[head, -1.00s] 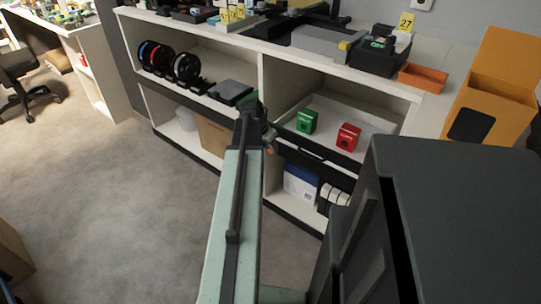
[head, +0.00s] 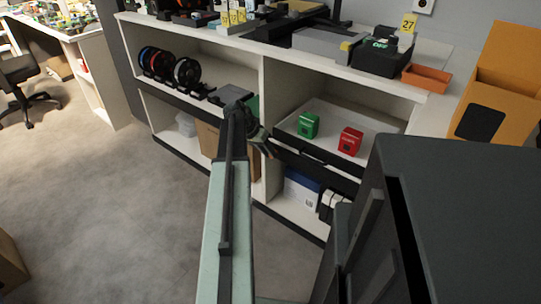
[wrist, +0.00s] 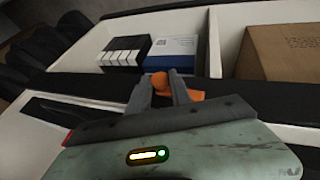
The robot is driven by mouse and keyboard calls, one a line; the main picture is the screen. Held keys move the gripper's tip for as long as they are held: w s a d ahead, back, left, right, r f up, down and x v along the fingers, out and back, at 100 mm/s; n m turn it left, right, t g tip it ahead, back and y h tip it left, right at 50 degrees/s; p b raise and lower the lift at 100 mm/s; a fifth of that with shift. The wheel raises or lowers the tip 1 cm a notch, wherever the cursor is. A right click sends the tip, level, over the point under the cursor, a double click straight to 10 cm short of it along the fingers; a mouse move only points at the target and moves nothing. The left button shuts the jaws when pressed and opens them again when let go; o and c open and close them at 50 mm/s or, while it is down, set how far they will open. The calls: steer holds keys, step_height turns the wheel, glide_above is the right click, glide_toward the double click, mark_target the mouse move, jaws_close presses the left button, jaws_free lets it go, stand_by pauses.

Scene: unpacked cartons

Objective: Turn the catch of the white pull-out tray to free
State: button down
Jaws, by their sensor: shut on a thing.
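The white pull-out tray (head: 329,133) sits in the right upper bay of the shelf unit, with a dark front edge. A green box (head: 308,125) and a red box (head: 350,141) stand in it. My gripper (head: 266,148) is at the left end of the tray's dark front. In the wrist view my gripper (wrist: 162,87) is shut on the orange catch (wrist: 189,95), in front of a dark bar. Part of the catch shows between the fingers and part sticks out to the right. The exact angle of the catch is hard to tell.
Below are a blue-and-white box (head: 301,187) and a brown carton (wrist: 278,52). An open orange carton (head: 499,85) stands at the right. The floor (head: 110,190) at the left is clear.

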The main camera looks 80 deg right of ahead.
steer(key=shift+g+y, duration=0.3)
steer(key=shift+g, duration=0.3)
steer(key=c, duration=1.2)
jaws_free()
steer(key=p+v, duration=0.6)
steer(key=v, duration=0.1)
steer(key=shift+w+r, duration=0.2)
steer(key=shift+r, duration=0.1)
